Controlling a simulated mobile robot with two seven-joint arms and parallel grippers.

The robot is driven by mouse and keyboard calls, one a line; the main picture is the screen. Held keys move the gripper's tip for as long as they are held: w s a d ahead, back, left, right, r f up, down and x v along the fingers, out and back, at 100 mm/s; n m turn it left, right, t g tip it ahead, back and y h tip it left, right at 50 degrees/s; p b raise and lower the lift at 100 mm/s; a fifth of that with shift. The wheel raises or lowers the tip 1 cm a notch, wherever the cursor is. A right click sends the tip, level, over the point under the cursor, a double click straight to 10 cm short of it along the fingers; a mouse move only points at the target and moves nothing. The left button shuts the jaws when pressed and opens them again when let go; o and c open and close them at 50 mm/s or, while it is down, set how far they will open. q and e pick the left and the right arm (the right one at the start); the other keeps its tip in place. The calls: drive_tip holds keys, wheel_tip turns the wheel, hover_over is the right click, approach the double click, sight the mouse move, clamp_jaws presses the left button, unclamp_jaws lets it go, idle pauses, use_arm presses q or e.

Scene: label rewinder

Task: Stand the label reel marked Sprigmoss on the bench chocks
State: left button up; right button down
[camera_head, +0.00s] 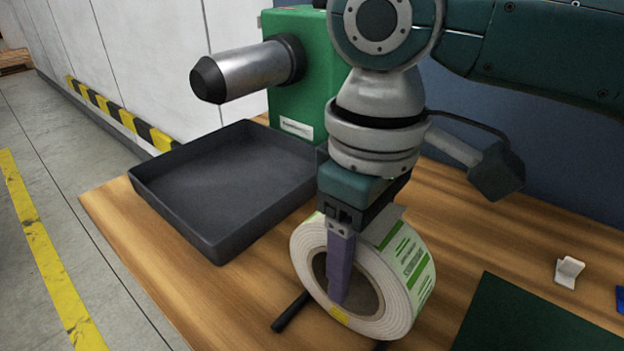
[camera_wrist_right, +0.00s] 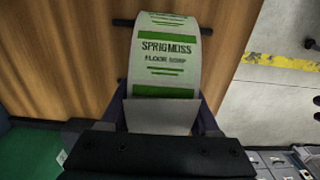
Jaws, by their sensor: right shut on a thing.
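The label reel (camera_head: 404,268) is white with green print and stands on its edge, its round side toward the front left. In the right wrist view its label (camera_wrist_right: 166,50) reads SPRIGMOSS. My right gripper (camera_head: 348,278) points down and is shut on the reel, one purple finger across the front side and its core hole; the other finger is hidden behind. Dark bars of the bench chocks (camera_head: 290,312) show under the reel, and one also shows beside it in the right wrist view (camera_wrist_right: 124,22). I cannot tell whether the reel touches them. My left gripper is out of view.
A dark, empty tray (camera_head: 165,213) lies left on the wooden bench. Behind it stands a green machine (camera_head: 300,90) with a metal spindle (camera_head: 246,73). A dark green mat (camera_head: 535,322) and a small white piece (camera_head: 568,271) lie at the right.

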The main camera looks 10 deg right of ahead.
drive_tip(key=shift+f, duration=0.25)
drive_tip(key=shift+c, duration=2)
unclamp_jaws()
drive_tip(key=o, duration=0.4)
drive_tip(key=shift+c, duration=0.2)
